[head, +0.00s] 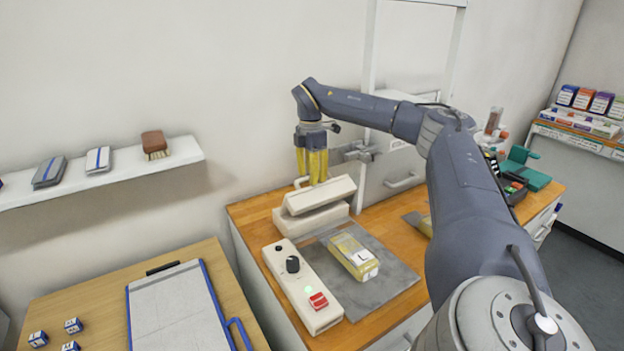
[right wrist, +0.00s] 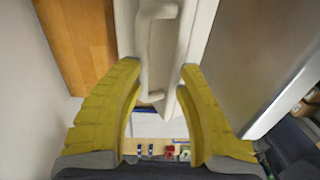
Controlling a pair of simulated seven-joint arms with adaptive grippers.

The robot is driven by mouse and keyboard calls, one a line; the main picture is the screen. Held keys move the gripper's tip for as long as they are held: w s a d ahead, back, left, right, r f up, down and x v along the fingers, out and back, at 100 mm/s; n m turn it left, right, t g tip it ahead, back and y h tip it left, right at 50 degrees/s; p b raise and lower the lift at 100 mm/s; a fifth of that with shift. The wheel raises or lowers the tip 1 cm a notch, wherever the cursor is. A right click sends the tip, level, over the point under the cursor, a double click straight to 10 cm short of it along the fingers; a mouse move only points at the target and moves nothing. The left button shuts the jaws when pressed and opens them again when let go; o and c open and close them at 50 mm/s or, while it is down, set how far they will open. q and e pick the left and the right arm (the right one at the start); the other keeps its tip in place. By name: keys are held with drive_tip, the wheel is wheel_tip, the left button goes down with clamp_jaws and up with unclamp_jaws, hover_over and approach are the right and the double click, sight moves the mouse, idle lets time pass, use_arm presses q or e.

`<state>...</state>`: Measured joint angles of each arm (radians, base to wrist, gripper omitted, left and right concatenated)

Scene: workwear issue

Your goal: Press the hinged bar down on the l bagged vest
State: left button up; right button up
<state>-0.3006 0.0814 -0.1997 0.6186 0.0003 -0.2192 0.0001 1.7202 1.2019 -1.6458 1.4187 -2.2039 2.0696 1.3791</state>
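The cream sealer has a hinged bar (head: 320,196) with a handle, raised and tilted over its lower base (head: 311,220). The yellow bagged vest (head: 352,254), with a white label, lies flat on a grey mat (head: 392,272) in front of the sealer. Its far end is near the base; I cannot tell whether it reaches under the bar. My right gripper (head: 314,180) points down just above the bar. In the right wrist view its yellow fingers (right wrist: 160,70) are apart, with the bar's pale handle (right wrist: 153,45) between them. My left gripper is out of view.
A metal-framed cabinet (head: 395,165) stands right of the gripper. A clipboard (head: 180,306) lies on the left table.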

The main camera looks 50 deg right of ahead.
wheel_tip(320, 180, up, 11)
drive_tip(key=shift+w+f, duration=0.15)
drive_tip(key=shift+w, duration=0.05)
idle(0.6)
